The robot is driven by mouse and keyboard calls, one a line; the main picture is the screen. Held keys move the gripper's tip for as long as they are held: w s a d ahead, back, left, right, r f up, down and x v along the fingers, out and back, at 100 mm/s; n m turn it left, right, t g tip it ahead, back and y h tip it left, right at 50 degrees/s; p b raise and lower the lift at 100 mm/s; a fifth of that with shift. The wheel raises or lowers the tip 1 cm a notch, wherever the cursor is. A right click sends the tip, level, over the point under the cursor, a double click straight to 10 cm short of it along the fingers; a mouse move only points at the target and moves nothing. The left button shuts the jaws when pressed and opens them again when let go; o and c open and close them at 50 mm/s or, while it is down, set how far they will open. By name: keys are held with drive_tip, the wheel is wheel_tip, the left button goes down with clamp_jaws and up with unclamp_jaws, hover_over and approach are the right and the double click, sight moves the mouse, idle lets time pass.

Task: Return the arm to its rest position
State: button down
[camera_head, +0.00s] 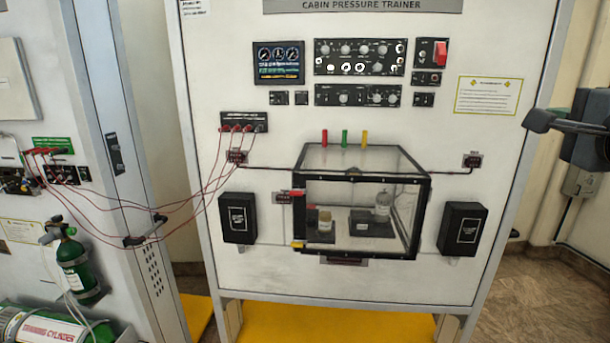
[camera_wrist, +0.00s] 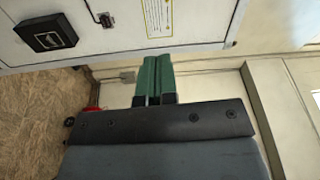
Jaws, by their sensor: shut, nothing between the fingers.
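My gripper (camera_wrist: 154,78) shows in the wrist view with its two green fingers together and nothing between them. It is in the air, apart from the trainer panel, which fills the upper left of that view. In the head view, dark parts of my arm show at the right edge, beside the panel's right side. The fingers are hard to make out there.
The cabin pressure trainer panel (camera_head: 265,165) stands in front, bearing a clear chamber (camera_head: 405,160) and black boxes (camera_head: 238,217). Red cables (camera_head: 195,205) run left to another panel with a green cylinder (camera_head: 76,262). Tiled floor (camera_head: 560,295) is open at lower right.

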drive_tip(key=a+f+n+g+y, duration=0.3)
drive_tip(key=f+n+g, duration=0.5)
drive_tip(key=f, duration=1.8)
drive_tip(key=s+a+f+n+g, duration=0.3)
drive_tip(key=a+f+n, duration=0.2)
drive_tip(key=a+f, duration=0.3)
drive_tip(key=s+a+f+n+g, duration=0.3)
drive_tip(key=a+f+n, duration=0.2)
drive_tip(key=a+f, duration=0.3)
drive_tip(key=a, duration=0.2)
drive_tip(key=shift+a+f+n, duration=0.25)
drive_tip(key=shift+a+n, duration=0.1)
drive_tip(key=shift+n, duration=0.05)
